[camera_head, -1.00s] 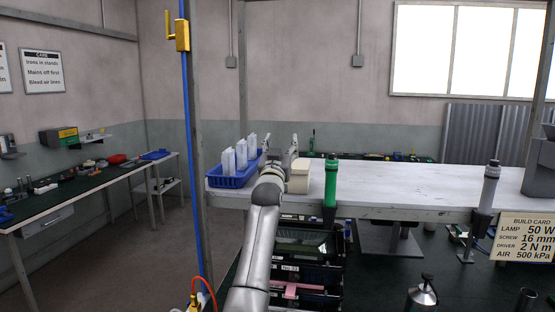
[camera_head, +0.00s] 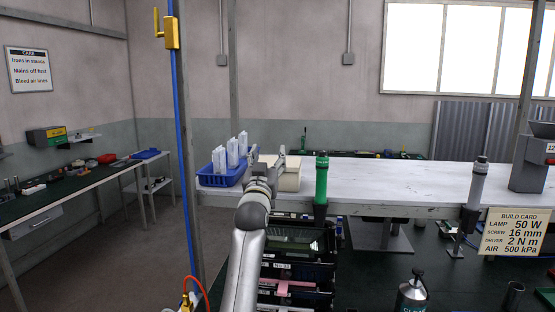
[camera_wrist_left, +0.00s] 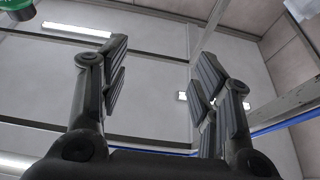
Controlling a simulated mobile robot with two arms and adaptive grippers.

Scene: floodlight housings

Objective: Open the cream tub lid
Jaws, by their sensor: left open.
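The cream tub (camera_head: 289,179) stands on the white bench top, partly hidden behind my left gripper. Its top looks flat and covered; the lid's edge is too small to make out. My left gripper (camera_head: 268,158) is open and empty, its fingers pointing up at the tub's left side. I cannot tell whether it touches the tub. In the left wrist view the same gripper (camera_wrist_left: 158,85) has its two fingers spread wide, with only ceiling and wall between them. The tub does not show there. My right gripper is not in view.
A blue crate (camera_head: 207,180) with several white cartons stands left of the gripper. A green cylinder (camera_head: 321,178) is at the bench's front edge, right of the tub. A grey tool (camera_head: 476,182) stands farther right. The bench (camera_head: 400,183) between is clear.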

